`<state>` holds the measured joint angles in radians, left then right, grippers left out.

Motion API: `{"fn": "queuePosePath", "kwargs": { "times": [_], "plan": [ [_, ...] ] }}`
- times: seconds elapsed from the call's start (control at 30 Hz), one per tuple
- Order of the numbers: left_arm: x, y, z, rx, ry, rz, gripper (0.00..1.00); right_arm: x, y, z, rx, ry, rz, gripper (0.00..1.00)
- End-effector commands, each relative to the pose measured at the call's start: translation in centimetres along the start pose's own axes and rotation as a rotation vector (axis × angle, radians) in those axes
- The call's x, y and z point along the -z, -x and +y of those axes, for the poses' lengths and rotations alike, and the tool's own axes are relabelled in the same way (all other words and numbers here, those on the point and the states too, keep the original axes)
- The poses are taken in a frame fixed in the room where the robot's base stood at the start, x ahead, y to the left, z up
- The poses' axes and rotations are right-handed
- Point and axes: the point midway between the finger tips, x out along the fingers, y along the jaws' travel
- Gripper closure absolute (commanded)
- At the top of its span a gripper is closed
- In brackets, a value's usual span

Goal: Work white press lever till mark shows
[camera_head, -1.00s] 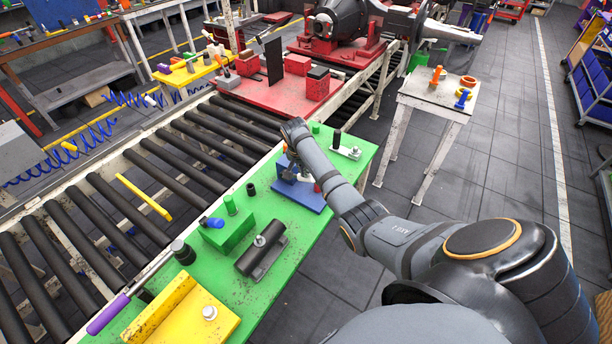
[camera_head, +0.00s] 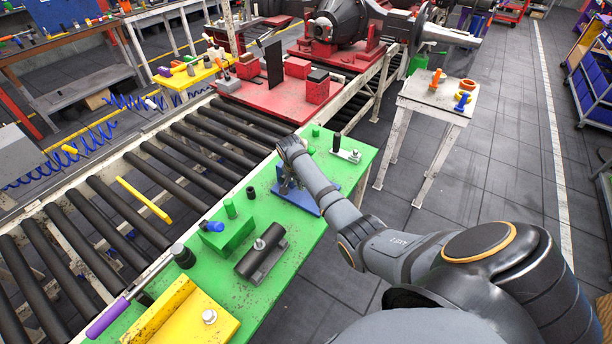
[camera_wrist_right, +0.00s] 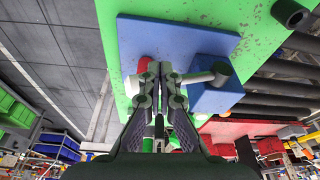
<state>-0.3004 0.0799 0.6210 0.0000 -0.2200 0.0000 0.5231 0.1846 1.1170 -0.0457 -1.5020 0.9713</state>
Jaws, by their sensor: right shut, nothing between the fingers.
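The blue press stands on a green bench, its base plate (camera_head: 331,196) partly hidden under my right arm. In the right wrist view I see its blue plate (camera_wrist_right: 160,38), a blue block (camera_wrist_right: 215,92) and the white lever (camera_wrist_right: 203,77). A red part (camera_wrist_right: 145,64) shows just behind the fingertips. My right gripper (camera_wrist_right: 161,72) is shut and empty, with its fingertips close beside the lever's left end; I cannot tell whether they touch. In the head view the right gripper (camera_head: 287,184) is over the press and partly hidden. I see no mark. My left gripper is out of view.
A green block (camera_head: 228,235), a dark cradle (camera_head: 262,252) and a yellow angled fixture (camera_head: 185,318) stand on the near bench. A grey plate with a black post (camera_head: 346,153) lies beyond the press. A roller conveyor (camera_head: 150,180) runs along the left.

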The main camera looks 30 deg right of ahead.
Motion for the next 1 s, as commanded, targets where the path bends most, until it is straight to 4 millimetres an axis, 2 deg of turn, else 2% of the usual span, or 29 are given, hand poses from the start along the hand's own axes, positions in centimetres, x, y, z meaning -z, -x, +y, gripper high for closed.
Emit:
{"fn": "queuePosePath", "kwargs": {
  "times": [0.03,0.37,0.47,0.8,1.0],
  "plan": [
    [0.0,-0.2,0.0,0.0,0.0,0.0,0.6,-0.5,-0.1,0.1,-0.002,0.0,-0.002,1.0],
    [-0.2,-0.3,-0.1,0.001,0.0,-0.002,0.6,-0.5,0.4,0.0,-0.001,-0.001,0.0,1.0],
    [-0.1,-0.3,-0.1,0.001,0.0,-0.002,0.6,-0.4,1.8,0.0,0.001,-0.001,0.001,1.0],
    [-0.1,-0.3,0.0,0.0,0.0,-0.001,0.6,-0.5,9.2,0.0,0.0,0.0,0.001,1.0],
    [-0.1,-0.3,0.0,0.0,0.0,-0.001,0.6,-0.6,11.6,0.1,-0.002,-0.001,0.0,1.0]
  ]
}}
